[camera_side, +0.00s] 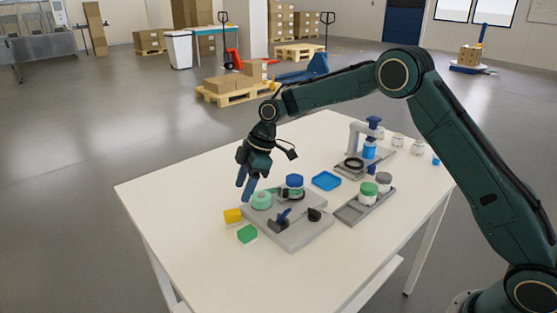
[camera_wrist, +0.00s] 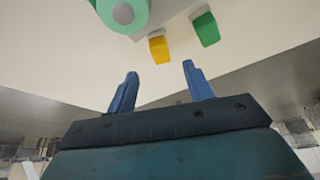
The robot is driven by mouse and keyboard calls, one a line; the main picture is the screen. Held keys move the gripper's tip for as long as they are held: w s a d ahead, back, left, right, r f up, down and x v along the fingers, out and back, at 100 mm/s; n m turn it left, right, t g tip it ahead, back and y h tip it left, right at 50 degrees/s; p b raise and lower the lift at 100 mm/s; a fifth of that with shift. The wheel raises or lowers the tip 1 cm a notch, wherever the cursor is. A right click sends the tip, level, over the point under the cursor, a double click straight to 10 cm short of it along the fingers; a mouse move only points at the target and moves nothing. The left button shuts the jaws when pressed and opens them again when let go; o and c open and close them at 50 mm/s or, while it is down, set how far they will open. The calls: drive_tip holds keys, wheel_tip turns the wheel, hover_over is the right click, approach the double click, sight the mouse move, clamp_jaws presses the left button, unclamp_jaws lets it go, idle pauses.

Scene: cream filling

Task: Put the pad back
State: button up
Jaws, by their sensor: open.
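My gripper (camera_side: 246,187) is open and empty, pointing down above the left edge of the grey fixture plate (camera_side: 306,233). Its two blue fingers show apart in the wrist view (camera_wrist: 160,72). A mint-green round piece (camera_side: 261,200) sits on the plate's left corner, just below and right of the fingers; its grey centre shows in the wrist view (camera_wrist: 122,13). A yellow block (camera_side: 233,215) and a green block (camera_side: 247,234) with pale sides lie on the table beside the plate. I cannot tell which of these is the pad.
A blue-lidded jar (camera_side: 294,184) and a black piece (camera_side: 314,214) are on the plate. A blue tray (camera_side: 326,180), a grey rack (camera_side: 352,211) with a green-lidded jar (camera_side: 368,193), and a press stand (camera_side: 355,138) stand to the right. The table's left side is clear.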

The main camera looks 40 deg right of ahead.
drive_tip(key=shift+v, duration=1.7)
drive_tip(key=s+d+r+m+t+h, duration=0.1)
drive_tip(key=s+d+r+m, duration=0.15)
drive_tip(key=s+r, duration=0.6)
drive_tip(key=s+d+r+m+t+h, duration=0.15)
drive_tip(key=s+r+m, duration=0.25)
drive_tip(key=s+r, duration=0.45)
drive_tip(key=s+d+f+m, duration=0.1)
drive_tip(key=s+m, duration=0.1)
drive_tip(key=s, duration=0.5)
drive_tip(key=s+d+f+m+t+h, duration=0.1)
drive_tip(key=s+d+m, duration=0.1)
drive_tip(key=s, duration=0.6)
drive_tip(key=s+d+f+m, duration=0.1)
drive_tip(key=s+d+m, duration=0.1)
drive_tip(key=s, duration=0.6)
drive_tip(key=shift+f+m+h, duration=0.3)
drive_tip(key=shift+m+h, duration=0.05)
drive_tip(key=shift+m, duration=0.1)
